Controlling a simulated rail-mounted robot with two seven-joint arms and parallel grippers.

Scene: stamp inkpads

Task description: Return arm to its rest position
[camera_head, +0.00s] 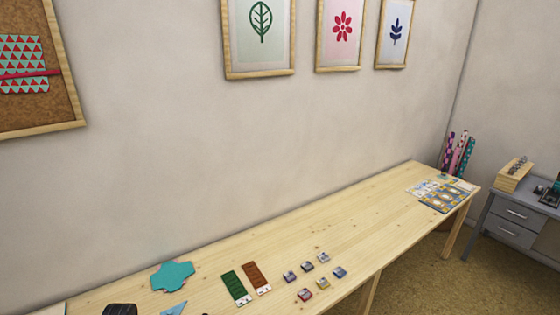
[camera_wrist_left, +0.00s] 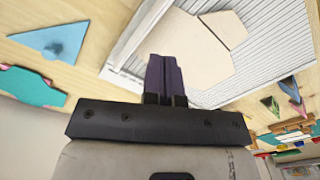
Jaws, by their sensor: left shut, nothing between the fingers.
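My left gripper (camera_wrist_left: 164,78) shows in the left wrist view, its dark purple fingers shut together with nothing between them. Below it in that view are a pale ribbed board (camera_wrist_left: 215,60) and cream polygonal sheets (camera_wrist_left: 195,42). In the head view, a green inkpad (camera_head: 236,288) and a brown inkpad (camera_head: 257,278) lie side by side on the table (camera_head: 345,215). Several small stamps, such as one with a blue base (camera_head: 340,272) and one with a red base (camera_head: 305,294), stand to their right. My right gripper is not in view.
A teal piece (camera_head: 172,275) and a blue triangle (camera_head: 175,308) lie left of the inkpads. A dark shape (camera_head: 120,309) at the bottom edge is unclear. Patterned cards (camera_head: 442,197) lie at the far table end. The table between stamps and cards is clear.

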